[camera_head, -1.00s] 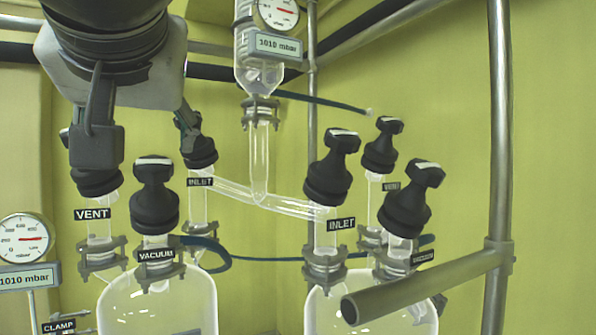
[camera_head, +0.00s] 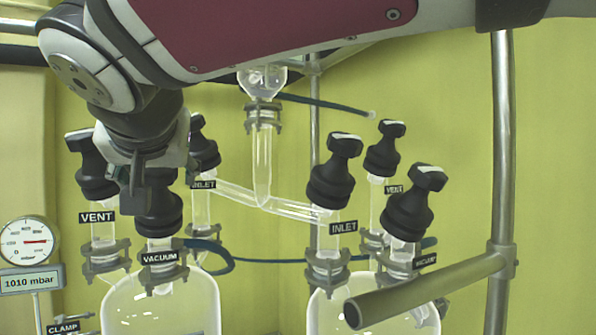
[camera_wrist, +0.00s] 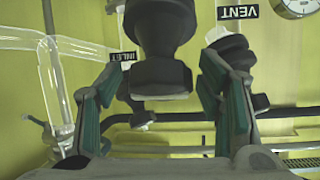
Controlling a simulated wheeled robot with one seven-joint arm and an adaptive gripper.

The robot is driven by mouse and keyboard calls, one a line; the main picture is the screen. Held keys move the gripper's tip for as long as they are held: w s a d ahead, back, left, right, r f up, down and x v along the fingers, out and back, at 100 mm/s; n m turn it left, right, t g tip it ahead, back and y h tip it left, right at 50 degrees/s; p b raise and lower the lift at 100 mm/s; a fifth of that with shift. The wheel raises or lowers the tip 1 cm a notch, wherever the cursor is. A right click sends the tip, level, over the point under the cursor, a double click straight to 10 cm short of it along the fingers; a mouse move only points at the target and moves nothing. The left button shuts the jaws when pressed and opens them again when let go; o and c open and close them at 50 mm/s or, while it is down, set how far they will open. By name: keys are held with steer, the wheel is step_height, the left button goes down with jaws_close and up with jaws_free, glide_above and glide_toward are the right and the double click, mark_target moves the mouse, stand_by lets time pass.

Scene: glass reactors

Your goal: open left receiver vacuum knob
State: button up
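The left receiver vacuum knob (camera_head: 160,213) is black and stands upright above the VACUUM label (camera_head: 160,258) on the left glass vessel (camera_head: 160,307). My gripper (camera_head: 146,190) is at the top of this knob in the head view and hides its handle. In the wrist view the picture is upside down. The vacuum knob (camera_wrist: 160,45) sits between the fingertips of my gripper (camera_wrist: 162,72), its handle end pointing toward the palm. The fingers, with teal pads, are spread on both sides, with visible gaps to the knob. Contact is not seen.
The left vent knob (camera_head: 93,170) stands close to the left, and the left inlet knob (camera_head: 203,152) close behind on the right. Further right are the right inlet knob (camera_head: 331,180) and right vacuum knob (camera_head: 410,210). A metal bar (camera_head: 425,290) crosses the lower right.

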steer(key=c, duration=1.1)
steer(key=shift+n, duration=0.5)
